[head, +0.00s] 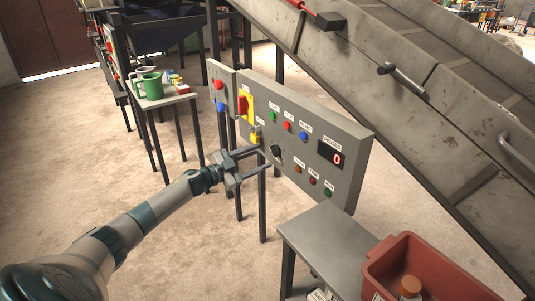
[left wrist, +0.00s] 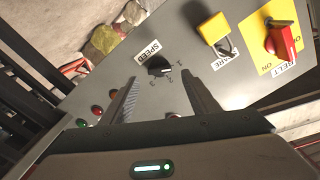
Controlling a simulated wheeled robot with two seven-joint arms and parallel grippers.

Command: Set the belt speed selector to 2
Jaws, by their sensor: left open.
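The belt speed selector is a small black knob (head: 275,151) on the grey control panel (head: 352,150), below the row of coloured buttons. In the left wrist view the knob (left wrist: 159,67) sits beside an upside-down SPEED label (left wrist: 148,52). Small marks surround it, too small to read surely, so its setting cannot be told. My left gripper (head: 265,159) is open and empty in front of the panel near the knob. In the left wrist view its fingers (left wrist: 159,78) stand apart, with the knob showing between and beyond their tips. My right gripper is in neither view.
Coloured buttons (head: 313,181) and a PIECES display (head: 332,156) reading 0 lie right. A red bin (head: 425,262) stands lower right.

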